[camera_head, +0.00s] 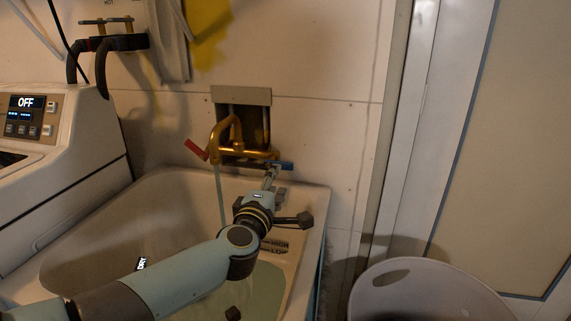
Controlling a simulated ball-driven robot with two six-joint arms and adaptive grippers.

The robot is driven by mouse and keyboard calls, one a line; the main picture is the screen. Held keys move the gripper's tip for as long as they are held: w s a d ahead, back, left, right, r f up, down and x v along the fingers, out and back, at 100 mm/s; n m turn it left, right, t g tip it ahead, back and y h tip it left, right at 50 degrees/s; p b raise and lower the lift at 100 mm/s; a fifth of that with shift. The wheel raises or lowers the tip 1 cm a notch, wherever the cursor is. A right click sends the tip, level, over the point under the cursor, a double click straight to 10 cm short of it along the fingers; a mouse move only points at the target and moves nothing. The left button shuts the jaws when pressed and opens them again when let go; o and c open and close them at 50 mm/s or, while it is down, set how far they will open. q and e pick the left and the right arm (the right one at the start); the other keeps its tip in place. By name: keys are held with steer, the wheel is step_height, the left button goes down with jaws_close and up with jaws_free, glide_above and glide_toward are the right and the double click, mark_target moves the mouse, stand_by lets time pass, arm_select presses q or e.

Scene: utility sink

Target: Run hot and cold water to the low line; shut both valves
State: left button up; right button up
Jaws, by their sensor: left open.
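The brass faucet (240,152) is mounted on the wall above the sink (172,184). Its red handle (196,150) sticks out to the left, tilted. Its blue handle (284,166) points right. A stream of water (220,195) falls from the spout, and greenish water (262,291) lies in the sink. A dark level label (274,246) is on the inner right wall above the water. My left gripper (271,176) is open at the blue handle; I cannot tell whether it touches. My left arm hides part of the sink and water. My right gripper is out of view.
A washing machine (58,150) with an "OFF" display stands left of the sink. A white basket (425,285) stands at the lower right. Another valve with hoses (107,42) is on the wall at upper left. The wall right of the faucet is clear.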

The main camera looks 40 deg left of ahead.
mark_target(284, 167)
arm_select(q)
steer(key=x, duration=0.4)
steer(key=b+x, duration=0.1)
steer(key=x, duration=0.2)
steer(key=shift+w+a+f, duration=0.1)
steer(key=shift+w+a, duration=0.05)
steer(key=shift+w, duration=0.2)
steer(key=shift+w+a, duration=0.2)
steer(key=shift+w, duration=0.15)
steer(key=c, duration=0.7)
jaws_close()
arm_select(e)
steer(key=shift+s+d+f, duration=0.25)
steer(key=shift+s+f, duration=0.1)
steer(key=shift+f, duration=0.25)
